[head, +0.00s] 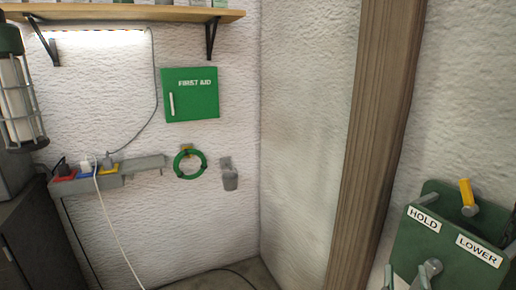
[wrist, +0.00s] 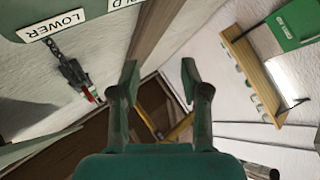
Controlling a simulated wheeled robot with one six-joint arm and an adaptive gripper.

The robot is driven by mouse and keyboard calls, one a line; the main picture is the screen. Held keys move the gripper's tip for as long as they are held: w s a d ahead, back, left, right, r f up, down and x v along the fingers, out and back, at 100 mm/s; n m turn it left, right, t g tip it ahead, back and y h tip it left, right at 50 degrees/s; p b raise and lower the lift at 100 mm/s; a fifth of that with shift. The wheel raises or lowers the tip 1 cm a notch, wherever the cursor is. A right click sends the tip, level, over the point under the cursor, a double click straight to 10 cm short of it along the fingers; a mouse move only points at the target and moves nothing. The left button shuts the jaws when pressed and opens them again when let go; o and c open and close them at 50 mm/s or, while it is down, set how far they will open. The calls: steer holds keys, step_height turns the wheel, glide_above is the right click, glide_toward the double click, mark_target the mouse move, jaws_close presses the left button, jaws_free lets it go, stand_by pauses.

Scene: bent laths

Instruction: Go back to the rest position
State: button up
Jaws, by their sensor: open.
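My gripper (wrist: 160,82) shows in the wrist view with its two green-grey fingers spread apart. Nothing is between the fingertips, and it touches nothing that I can see. In the wrist view the LOWER label (wrist: 55,26) of a green panel is at the upper left, upside down. In the head view the green panel (head: 437,238) is at the lower right, with HOLD and LOWER labels, a yellow-ended lever (head: 467,192) and grey metal parts at its bottom edge.
A wooden post (head: 368,150) stands left of the panel. A first aid box (head: 190,94), a green ring (head: 189,163), a power strip (head: 85,177) and a shelf (head: 130,12) are on the far wall. A caged lamp (head: 20,95) hangs at left. A dark clip (wrist: 75,75) hangs near the panel.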

steer(key=s+a+f+g+y, duration=0.2)
steer(key=s+a+f+y, duration=0.15)
steer(key=s+f, duration=0.4)
steer(key=s+a+f+g+y, duration=0.25)
steer(key=s+a+f, duration=0.25)
steer(key=f, duration=0.5)
steer(key=s+a+f+g+y, duration=0.1)
steer(key=s+f+g, duration=0.1)
steer(key=s, duration=0.8)
steer(key=s+a+f+m+g+y, duration=0.1)
steer(key=s+f, duration=0.4)
steer(key=s, duration=0.5)
steer(key=shift+a+f+m+g, duration=0.2)
steer(key=shift+a+m+g, duration=0.1)
steer(key=shift+a+g, duration=0.15)
